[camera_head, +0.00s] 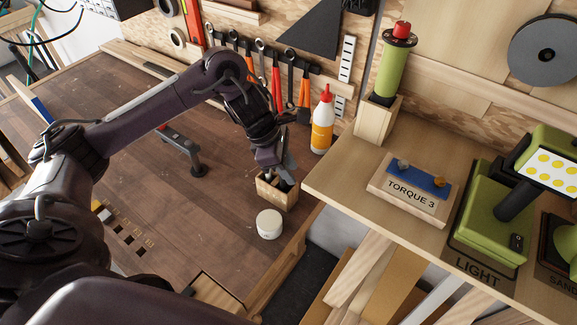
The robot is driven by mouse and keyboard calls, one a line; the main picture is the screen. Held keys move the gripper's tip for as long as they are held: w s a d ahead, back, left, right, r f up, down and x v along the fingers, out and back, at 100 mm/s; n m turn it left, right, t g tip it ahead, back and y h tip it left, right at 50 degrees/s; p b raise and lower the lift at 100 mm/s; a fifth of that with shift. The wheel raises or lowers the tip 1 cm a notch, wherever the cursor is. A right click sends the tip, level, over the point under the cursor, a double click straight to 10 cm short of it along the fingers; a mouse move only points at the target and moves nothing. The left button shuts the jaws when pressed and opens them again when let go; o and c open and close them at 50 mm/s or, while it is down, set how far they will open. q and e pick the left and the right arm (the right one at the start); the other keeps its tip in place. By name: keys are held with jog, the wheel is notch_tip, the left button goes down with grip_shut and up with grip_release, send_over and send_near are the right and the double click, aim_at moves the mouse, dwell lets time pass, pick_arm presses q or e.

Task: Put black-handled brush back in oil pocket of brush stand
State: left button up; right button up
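The brush stand (277,194) is a small wooden box at the right edge of the dark workbench, behind a white jar. My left gripper (284,170) points down right over the stand, with its fingertips close to the top opening. The gripper and wrist cover much of the opening, so pocket labels do not show. A dark, thin shape shows by the fingers, but I cannot make out whether it is the black-handled brush or part of the gripper. Whether the fingers are closed on anything is too small to tell. My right gripper is not in view.
A white lidded jar (269,224) stands in front of the stand. A white-and-yellow bottle (322,122) with a red tip stands behind it. A raised wooden shelf (340,180) with a TORQUE 3 block (408,196) lies to the right. A dark clamp-like tool (184,147) lies left.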

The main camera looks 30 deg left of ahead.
pick_arm(q)
jog(key=shift+o, duration=0.2)
jog(key=shift+r, duration=0.1)
jog(key=p+v, duration=0.2)
jog(key=v, duration=1)
